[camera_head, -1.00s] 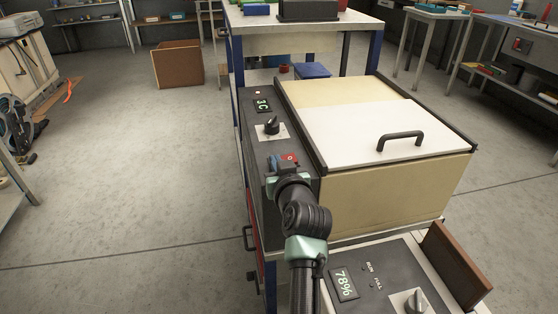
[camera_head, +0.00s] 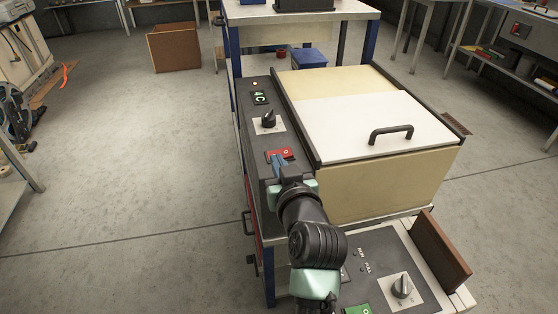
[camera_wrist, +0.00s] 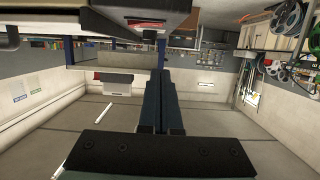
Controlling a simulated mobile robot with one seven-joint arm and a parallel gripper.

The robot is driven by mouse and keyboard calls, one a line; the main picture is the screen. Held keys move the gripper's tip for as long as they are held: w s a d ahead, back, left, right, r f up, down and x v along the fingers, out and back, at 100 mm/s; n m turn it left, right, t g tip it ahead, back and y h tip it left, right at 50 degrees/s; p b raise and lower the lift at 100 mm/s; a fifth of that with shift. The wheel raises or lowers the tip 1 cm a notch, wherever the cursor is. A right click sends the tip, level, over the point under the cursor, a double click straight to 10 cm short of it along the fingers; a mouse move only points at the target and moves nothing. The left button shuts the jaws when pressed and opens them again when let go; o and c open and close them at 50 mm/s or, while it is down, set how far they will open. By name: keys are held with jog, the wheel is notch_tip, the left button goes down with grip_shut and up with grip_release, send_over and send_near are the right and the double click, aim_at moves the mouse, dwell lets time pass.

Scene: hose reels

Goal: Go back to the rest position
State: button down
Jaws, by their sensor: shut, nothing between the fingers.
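My gripper (camera_head: 279,162) is in front of the red rocker switch (camera_head: 285,152) on the dark control panel of the chest with the white lid (camera_head: 375,125). Its blue-grey fingers are together with nothing between them. Whether the fingertips touch the switch I cannot tell. In the wrist view the closed fingers (camera_wrist: 161,85) point out over open floor, with a panel edge (camera_wrist: 120,18) above them. My arm comes up from the bottom of the head view and hides part of the lower panel.
The panel has a black knob (camera_head: 268,119), a green "4C" display (camera_head: 260,97) and a small lit lamp (camera_head: 255,83). A lower unit with a grey knob (camera_head: 402,286) and a brown board (camera_head: 440,252) stands close right of my arm. Floor at left (camera_head: 120,160) is clear.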

jog(key=shift+s, duration=0.3)
jog(key=s+r+t, duration=0.3)
jog(key=r+t, duration=0.2)
jog(key=r, duration=1.7)
jog(key=s+a+r+m+t+h+p, duration=0.15)
jog(key=s+r+t, duration=0.25)
jog(key=s+r, duration=0.65)
jog(key=s+r+m+t+h+p, duration=0.1)
jog(key=s+r+t+h, duration=0.15)
jog(key=s+r, duration=0.75)
notch_tip(320, 180, up, 23)
jog(key=w+y+p, duration=0.1)
jog(key=w+p, duration=0.2)
jog(key=p, duration=1.7)
jog(key=shift+t, duration=0.35)
